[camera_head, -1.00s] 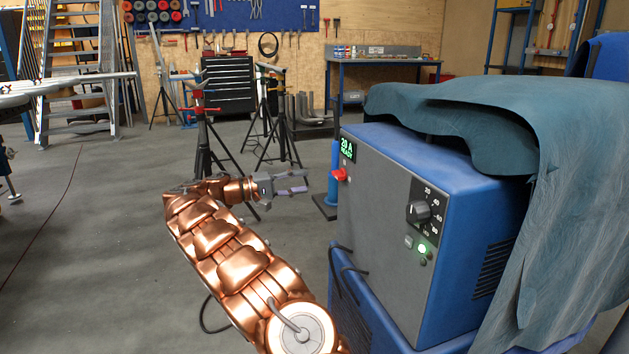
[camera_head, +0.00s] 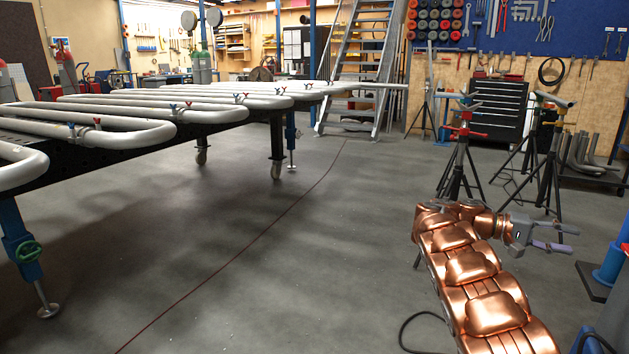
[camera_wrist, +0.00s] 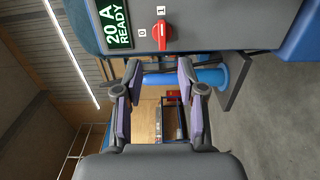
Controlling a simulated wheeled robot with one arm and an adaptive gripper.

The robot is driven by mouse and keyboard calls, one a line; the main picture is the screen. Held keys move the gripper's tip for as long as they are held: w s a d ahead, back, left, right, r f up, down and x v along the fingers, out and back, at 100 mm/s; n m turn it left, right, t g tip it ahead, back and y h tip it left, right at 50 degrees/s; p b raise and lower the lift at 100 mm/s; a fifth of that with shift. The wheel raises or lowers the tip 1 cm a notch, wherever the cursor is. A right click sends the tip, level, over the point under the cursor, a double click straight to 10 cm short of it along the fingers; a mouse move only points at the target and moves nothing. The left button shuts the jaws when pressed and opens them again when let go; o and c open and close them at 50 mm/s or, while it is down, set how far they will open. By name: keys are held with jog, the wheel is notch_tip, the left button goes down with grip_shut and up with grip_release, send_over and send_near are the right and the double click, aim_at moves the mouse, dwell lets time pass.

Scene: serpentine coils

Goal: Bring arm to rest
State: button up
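My gripper (camera_head: 556,237) shows at the right of the head view, at the end of my copper-coloured arm. Its two fingers point right and are spread apart with nothing between them. The wrist view also shows my gripper (camera_wrist: 158,98) open and empty. In that view the welding machine's front panel (camera_wrist: 200,38) lies just beyond the fingers, with a red switch (camera_wrist: 161,34) and a green display (camera_wrist: 112,22) reading "20 A READY". I cannot tell the exact gap; no contact shows.
A long table (camera_head: 262,118) with white serpentine pipes stands at the left. Tripod pipe stands (camera_head: 462,150) are behind my arm. A blue cylinder (camera_head: 611,262) stands at the right edge.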

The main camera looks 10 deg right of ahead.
jog(key=s+a+r+n+t+y+p, duration=0.2)
jog(key=s+a+r+t+y+p, duration=0.15)
jog(key=s+a+r+p, duration=1)
jog(key=s+a+r+n+t+y+p, duration=0.1)
jog(key=s+a+r+y+p, duration=0.1)
jog(key=s+a+p, duration=0.4)
jog(key=s+a+r+n+t+y+p, duration=0.2)
jog(key=s+a+y+p, duration=0.3)
jog(key=a, duration=1)
jog(key=s+a+r+n+t+y+p, duration=0.1)
jog(key=s+a+r+y+p, duration=0.2)
jog(key=s+a+p, duration=0.5)
jog(key=a+y+p, duration=0.1)
jog(key=a, duration=0.2)
jog(key=shift+n+t, duration=0.35)
jog(key=shift+n, duration=0.05)
jog(key=shift+d, duration=0.1)
